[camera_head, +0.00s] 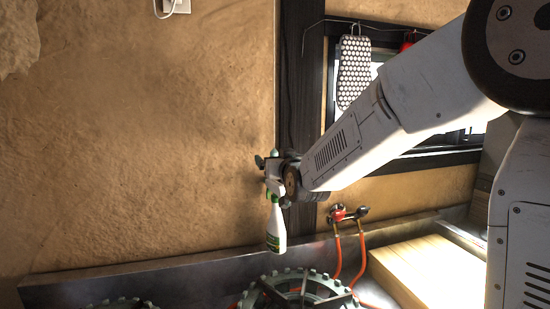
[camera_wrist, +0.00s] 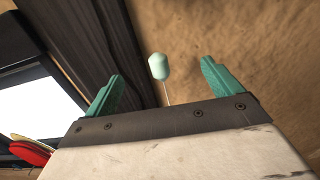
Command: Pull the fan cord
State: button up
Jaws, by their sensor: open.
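The cord's pale green pull knob (camera_wrist: 158,67) hangs on a thin light cord (camera_wrist: 167,93) in the wrist view, with the brown wall behind it. The cord runs down the picture behind the edge of my gripper (camera_wrist: 162,71). My gripper is open, with its two teal fingers spread. The knob appears between the fingers with clear gaps on both sides; its depth relative to them is hard to tell. In the head view my gripper (camera_head: 268,166) is small, beside the dark post, and I cannot clearly pick out the knob there. The fan is not in view.
A white and green spray bottle (camera_head: 277,229) shows just below my gripper. A dark post (camera_head: 299,90) stands beside the window.

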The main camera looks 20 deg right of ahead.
jog(key=s+f+g, duration=0.9)
jog(key=s+f, duration=0.4)
jog(key=s, duration=0.3)
jog(key=s+d+g, duration=0.1)
jog(key=s+g, duration=0.3)
jog(key=s, duration=1)
jog(key=s+d+r+g, duration=0.1)
jog(key=s+d+g, duration=0.1)
jog(key=s, duration=1.3)
jog(key=shift+s+r+g, duration=0.2)
jog(key=shift+s+g, duration=0.1)
jog(key=shift+g, duration=0.6)
